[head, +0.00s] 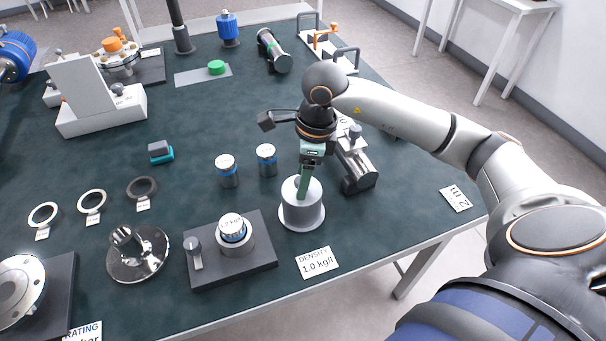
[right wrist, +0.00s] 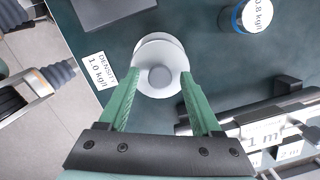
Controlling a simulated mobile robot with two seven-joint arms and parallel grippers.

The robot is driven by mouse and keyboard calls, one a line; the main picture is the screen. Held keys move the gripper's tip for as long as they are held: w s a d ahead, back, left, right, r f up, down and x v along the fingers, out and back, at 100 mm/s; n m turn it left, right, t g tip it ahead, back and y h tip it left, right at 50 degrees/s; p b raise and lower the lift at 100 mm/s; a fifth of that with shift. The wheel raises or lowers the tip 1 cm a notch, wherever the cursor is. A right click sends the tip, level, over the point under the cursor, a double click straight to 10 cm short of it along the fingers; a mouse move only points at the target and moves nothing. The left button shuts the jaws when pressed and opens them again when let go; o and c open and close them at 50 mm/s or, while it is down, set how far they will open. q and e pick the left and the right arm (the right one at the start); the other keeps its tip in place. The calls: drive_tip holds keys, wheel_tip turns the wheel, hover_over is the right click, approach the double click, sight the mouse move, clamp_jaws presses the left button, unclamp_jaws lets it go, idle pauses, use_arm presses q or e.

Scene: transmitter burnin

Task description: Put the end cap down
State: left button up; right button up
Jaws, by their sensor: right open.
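A light grey flanged cylinder with a small round knob on top, which looks to be the end cap (head: 307,212), stands upright on the dark green table top. In the right wrist view the end cap (right wrist: 150,52) shows from above, its grey knob near the fingertips. My right gripper (head: 301,197) points down over it. In the right wrist view the green fingers of the gripper (right wrist: 159,78) are apart, one on each side of the knob, with a gap visible. In the head view a finger hides part of the cap. My left gripper is not in view.
A density card (head: 317,263) lies in front of the cap. A dark block with a jar (head: 232,228) stands to its left, two jars (head: 266,160) (head: 227,171) behind left. A grey clamp-like fixture (head: 357,165) stands close behind right. The table's front edge is near.

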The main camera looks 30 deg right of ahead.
sight(312, 189)
drive_tip(key=shift+r, duration=0.35)
wheel_tip(312, 189, up, 12)
drive_tip(key=s+d+p, duration=0.1)
drive_tip(key=shift+d+f, duration=0.25)
